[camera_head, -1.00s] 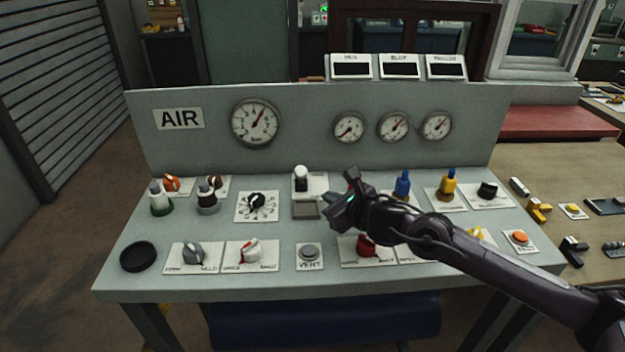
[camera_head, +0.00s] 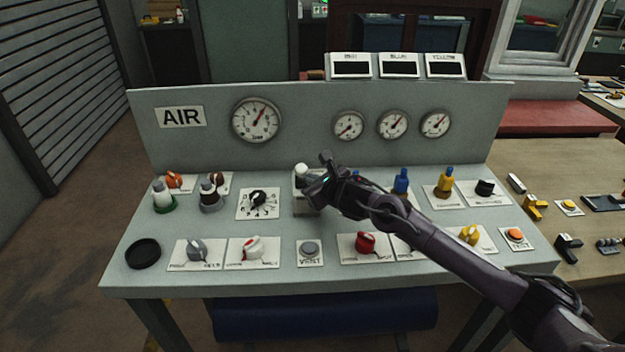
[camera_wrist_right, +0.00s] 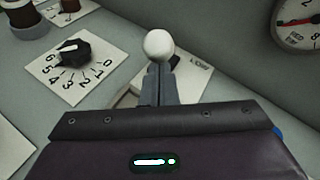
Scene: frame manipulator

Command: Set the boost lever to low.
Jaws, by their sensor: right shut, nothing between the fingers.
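The lever with the white ball knob (camera_head: 302,170) stands on its pale plate (camera_head: 300,205) in the middle of the grey console. I take it to be the boost lever; its label is mostly hidden and too small to read surely. My right gripper (camera_head: 318,182) is shut and empty, right at the lever and covering part of its plate. In the right wrist view, the white knob (camera_wrist_right: 158,43) shows just past the closed fingertips (camera_wrist_right: 158,78). I cannot tell whether they touch it. My left gripper is not in view.
A black numbered dial (camera_head: 258,199) sits left of the lever. Blue (camera_head: 401,181) and yellow (camera_head: 446,182) handles stand to the right. The vent button (camera_head: 310,249) and a red knob (camera_head: 364,243) lie in front. The upright gauge panel (camera_head: 300,95) rises behind.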

